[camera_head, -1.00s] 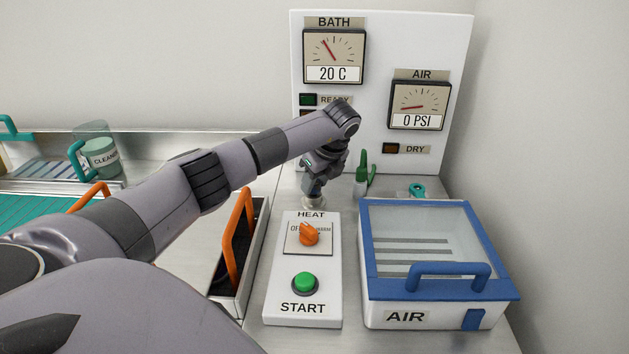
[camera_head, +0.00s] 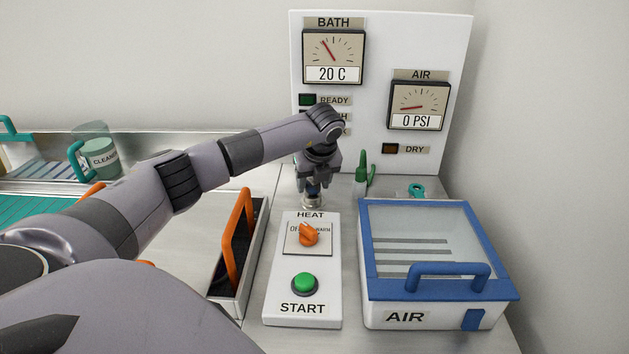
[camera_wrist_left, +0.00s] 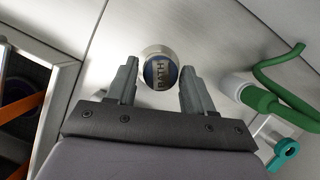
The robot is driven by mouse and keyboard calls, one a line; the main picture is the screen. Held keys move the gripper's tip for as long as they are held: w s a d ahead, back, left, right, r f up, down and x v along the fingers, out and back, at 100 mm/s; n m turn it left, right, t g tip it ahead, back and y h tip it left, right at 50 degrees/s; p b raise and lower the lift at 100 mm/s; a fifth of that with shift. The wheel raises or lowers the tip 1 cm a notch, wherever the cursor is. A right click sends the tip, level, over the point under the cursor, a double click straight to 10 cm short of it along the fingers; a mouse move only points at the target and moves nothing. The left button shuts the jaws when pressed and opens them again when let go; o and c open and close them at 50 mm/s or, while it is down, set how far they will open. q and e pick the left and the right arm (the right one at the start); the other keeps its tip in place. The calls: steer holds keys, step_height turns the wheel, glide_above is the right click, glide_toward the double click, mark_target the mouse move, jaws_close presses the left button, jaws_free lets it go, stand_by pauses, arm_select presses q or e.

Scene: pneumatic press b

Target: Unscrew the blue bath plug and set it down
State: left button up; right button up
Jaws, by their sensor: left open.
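The blue bath plug (camera_wrist_left: 160,71) shows in the left wrist view as a round blue cap with a BATH label, seated in a metal collar on the steel counter. My left gripper (camera_wrist_left: 158,85) is open, with one finger on each side of the plug and a visible gap to both. In the head view, my left gripper (camera_head: 313,190) points down behind the HEAT panel, over the metal collar (camera_head: 312,203). It hides most of the plug there. My right gripper is not in view.
The HEAT and START panel (camera_head: 302,268) stands in front of the plug. The blue-framed AIR box (camera_head: 430,290) and a tray with an orange handle (camera_head: 237,240) flank the panel.

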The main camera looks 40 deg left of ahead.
arm_select(q)
steer(key=m+t+h, duration=0.1)
steer(key=m, duration=0.2)
steer(key=m+h, duration=0.1)
steer(key=m, duration=0.2)
steer(key=shift+s+a+m+t, duration=0.15)
steer(key=shift+m+t, duration=0.25)
steer(key=shift+c, duration=0.3)
steer(key=c, duration=0.5)
steer(key=n+g+y, duration=0.1)
steer(key=n, duration=0.5)
steer(key=shift+g+y, duration=0.3)
steer(key=shift+y, duration=0.1)
steer(key=shift+r+p, duration=1.65)
steer(key=shift+r, duration=0.65)
